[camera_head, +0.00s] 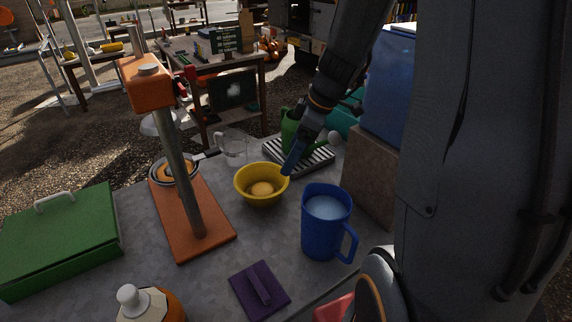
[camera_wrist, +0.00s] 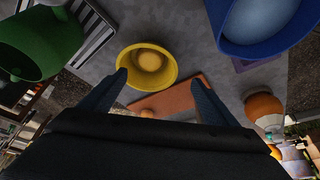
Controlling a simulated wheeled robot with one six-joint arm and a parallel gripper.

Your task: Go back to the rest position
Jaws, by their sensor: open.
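My gripper (camera_head: 292,160) is above the table, beside the right rim of the yellow bowl (camera_head: 246,200). In the wrist view my gripper (camera_wrist: 160,82) has its two fingers wide apart with nothing between them. The bowl (camera_wrist: 124,62) shows beyond the fingertips and holds something yellowish at its bottom. My arm comes down from the upper right in the head view. No rest position is marked in either view.
A blue mug (camera_head: 318,238) stands right of the bowl. A green jug (camera_head: 290,132) and striped tray (camera_head: 318,160) are behind. An orange press (camera_head: 192,232) stands left, a green box (camera_head: 60,245) farther left.

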